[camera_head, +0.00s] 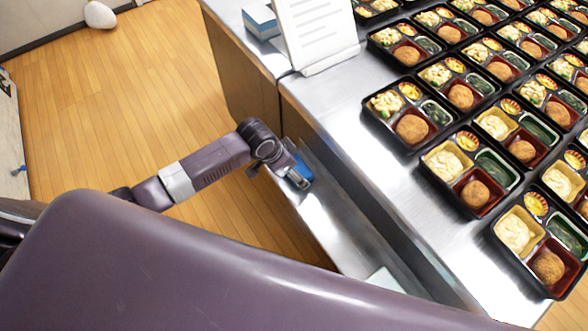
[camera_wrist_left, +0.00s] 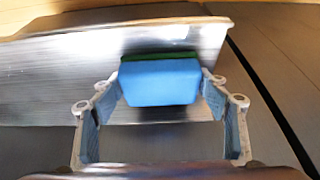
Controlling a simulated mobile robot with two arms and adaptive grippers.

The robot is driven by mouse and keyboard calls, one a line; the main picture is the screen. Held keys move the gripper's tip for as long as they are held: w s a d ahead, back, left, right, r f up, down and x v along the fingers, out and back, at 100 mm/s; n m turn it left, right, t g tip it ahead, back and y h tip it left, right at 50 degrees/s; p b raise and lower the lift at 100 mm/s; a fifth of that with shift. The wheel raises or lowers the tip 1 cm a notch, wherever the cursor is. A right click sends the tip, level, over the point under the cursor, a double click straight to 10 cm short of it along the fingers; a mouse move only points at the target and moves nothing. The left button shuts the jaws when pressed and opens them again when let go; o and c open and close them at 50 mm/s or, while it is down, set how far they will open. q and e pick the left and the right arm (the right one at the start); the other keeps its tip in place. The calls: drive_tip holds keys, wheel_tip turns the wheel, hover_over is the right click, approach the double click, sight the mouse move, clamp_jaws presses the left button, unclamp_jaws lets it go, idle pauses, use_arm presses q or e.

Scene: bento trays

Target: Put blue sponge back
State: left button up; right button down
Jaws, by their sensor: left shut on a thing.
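My left gripper (camera_head: 296,177) reaches in from the left and is shut on the blue sponge (camera_head: 302,167). In the left wrist view the sponge (camera_wrist_left: 160,83) sits between the two fingers of the gripper (camera_wrist_left: 162,92), with a dark green layer along its far edge. The sponge is over a narrow lower metal shelf (camera_head: 326,218) on the side of the counter. The shelf also shows in the left wrist view (camera_wrist_left: 60,85). I cannot tell whether the sponge touches the shelf. My right gripper is not in view.
The steel counter (camera_head: 345,112) stands above the shelf to the right and carries rows of filled bento trays (camera_head: 404,135). A white document stand (camera_head: 316,35) and a blue-and-white box (camera_head: 261,20) are at its back left. A pale flat item (camera_head: 384,279) lies at the shelf's near end.

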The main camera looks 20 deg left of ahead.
use_arm(q)
drive_tip(key=shift+f, duration=0.15)
drive_tip(key=o, duration=1)
drive_tip(key=v, duration=1.2)
drive_tip(key=shift+r+p, duration=0.2)
drive_tip(key=shift+p, duration=0.15)
